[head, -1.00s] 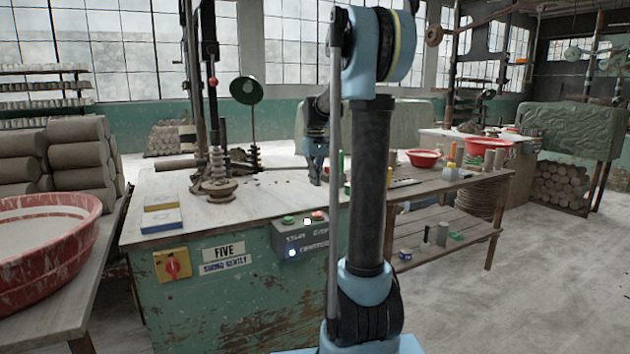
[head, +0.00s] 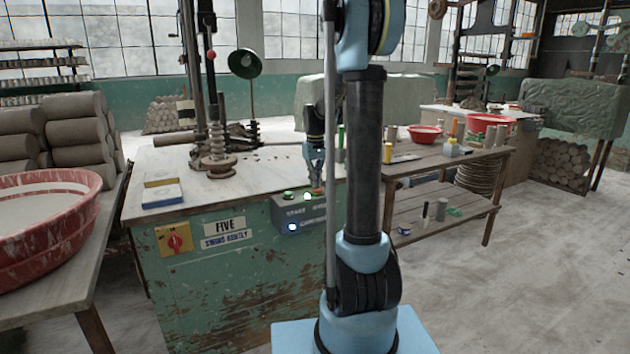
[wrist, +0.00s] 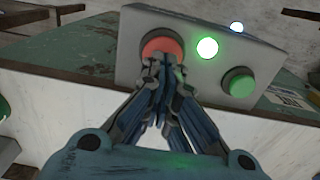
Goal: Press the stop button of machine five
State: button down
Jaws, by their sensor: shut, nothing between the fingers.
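Machine five's green bench (head: 250,290) carries a "FIVE" sign (head: 224,226). A grey control box (head: 290,212) sits at its front top edge. In the wrist view the box (wrist: 130,50) bears a red button (wrist: 162,45), a lit green lamp (wrist: 207,47) and a green button (wrist: 240,85). The green button (head: 289,195) and lamp (head: 308,197) also show in the head view. My gripper (wrist: 158,64) is shut and empty, its tips over the red button's near edge. It also shows in the head view (head: 317,184), pointing down. I cannot tell whether it touches the button.
A white-blue light (head: 292,227) glows on the box's front. A yellow plate with a red rotary switch (head: 175,241) is left of the sign. Books (head: 162,194) and a spindle stand (head: 215,160) are on the bench. A red basin (head: 50,225) stands at left.

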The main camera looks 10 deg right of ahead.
jog(key=shift+f, duration=0.5)
jog(key=shift+s+f, duration=0.3)
jog(key=shift+f, duration=0.1)
jog(key=shift+w, duration=0.1)
jog(key=shift+w+r, duration=0.2)
jog(key=shift+r, duration=0.3)
notch_tip(320, 180, up, 13)
jog(key=shift+s+r, duration=0.1)
dwell(0.4)
